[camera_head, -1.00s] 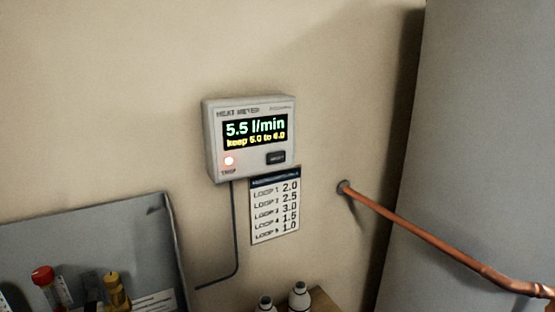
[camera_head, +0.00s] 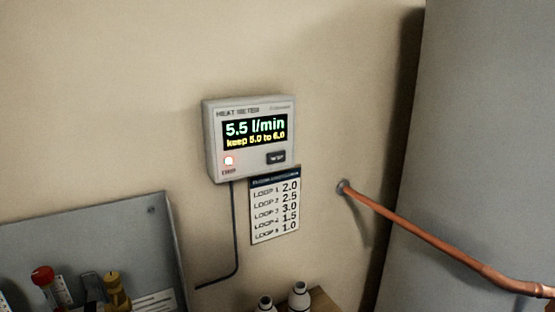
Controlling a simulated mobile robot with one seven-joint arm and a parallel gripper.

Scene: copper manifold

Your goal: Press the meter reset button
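The heat meter (camera_head: 212,140) is a pale box on the beige wall, a little left of the middle of the head view. Its display (camera_head: 255,132) reads "5.5 l/min" in green, with a yellow line below that looks like "keep 5.0 to 6.0". A small dark reset button (camera_head: 276,157) sits at the lower right of its face; its label is blurred. Nothing covers the button. My gripper is not in the head view.
A loop list card (camera_head: 274,212) hangs just below the meter. A cable (camera_head: 236,235) runs down from it. A copper pipe (camera_head: 440,246) crosses at right before a large grey cylinder (camera_head: 480,120). A grey panel (camera_head: 95,240) with red and yellow caps stands lower left; two white bottles (camera_head: 299,298) sit below.

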